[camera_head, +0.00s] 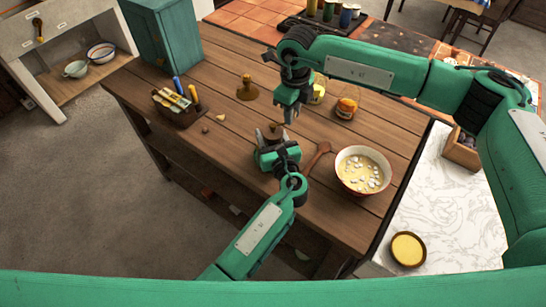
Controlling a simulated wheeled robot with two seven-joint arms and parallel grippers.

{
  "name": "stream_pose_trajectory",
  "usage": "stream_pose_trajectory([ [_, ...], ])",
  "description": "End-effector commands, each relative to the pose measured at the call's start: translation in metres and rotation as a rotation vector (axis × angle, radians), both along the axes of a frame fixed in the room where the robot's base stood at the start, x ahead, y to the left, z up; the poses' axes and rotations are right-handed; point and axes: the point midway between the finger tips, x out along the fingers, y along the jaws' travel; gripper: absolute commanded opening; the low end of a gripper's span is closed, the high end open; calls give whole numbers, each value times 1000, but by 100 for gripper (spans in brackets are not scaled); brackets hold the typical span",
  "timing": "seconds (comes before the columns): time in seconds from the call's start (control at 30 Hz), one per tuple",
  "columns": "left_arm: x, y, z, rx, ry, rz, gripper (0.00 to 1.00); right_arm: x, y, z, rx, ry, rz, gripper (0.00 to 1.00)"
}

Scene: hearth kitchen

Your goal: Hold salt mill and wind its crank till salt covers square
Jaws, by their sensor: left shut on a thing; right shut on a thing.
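My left gripper (277,152) is shut on the salt mill (271,131), a small brown, upright-looking body whose top shows just above the green fingers. Most of the mill is hidden by the gripper. My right gripper (288,112) comes down from above, just over the mill, its fingers closed at the mill's crank. The crank itself is too small and covered to make out. The salt square and any salt on it cannot be made out; the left gripper and arm cover the wood below the mill.
An orange jar (346,108), a brass-brown item (246,90) and a tool box (181,114) are farther back. The table's left middle is mostly clear.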

Motion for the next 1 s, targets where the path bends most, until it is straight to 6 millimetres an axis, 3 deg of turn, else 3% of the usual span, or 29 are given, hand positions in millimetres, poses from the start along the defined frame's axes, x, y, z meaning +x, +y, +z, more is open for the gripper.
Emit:
stream_pose_trajectory([
  [0.17,0,-2,1,0,-2,-4,22,-3,1,-2,2,2,3,9],
  [0.5,0,-3,2,0,-3,-6,22,-30,1,-2,4,3,4,9],
  [1.0,0,-3,2,-2,-4,-6,22,-37,4,-2,3,2,4,9],
])
